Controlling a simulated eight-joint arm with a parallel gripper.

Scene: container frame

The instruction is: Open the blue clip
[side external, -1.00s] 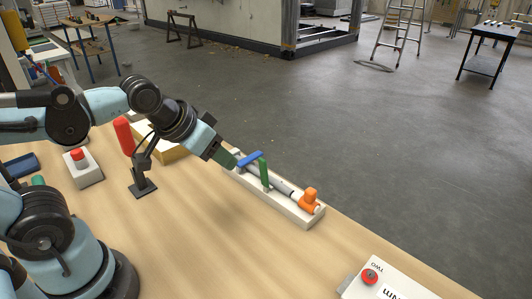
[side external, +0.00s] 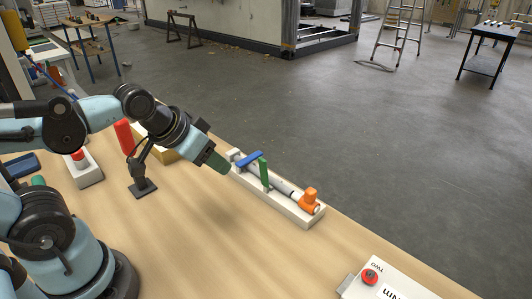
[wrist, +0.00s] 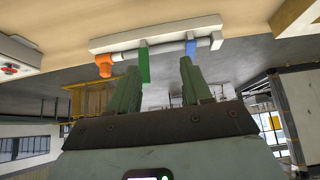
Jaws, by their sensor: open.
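The blue clip (side external: 249,159) sits near the far left end of a white fixture (side external: 305,222) that holds a grey and white tube (side external: 283,187). Its lever appears to lie low across the tube. In the wrist view the blue clip (wrist: 190,47) is beyond the right fingertip. My gripper (side external: 220,165), with green fingers, is just left of the fixture, apart from the blue clip. In the wrist view my gripper (wrist: 158,66) is open and empty.
A box with a red button (side external: 370,277) is at the front right. The table middle is clear.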

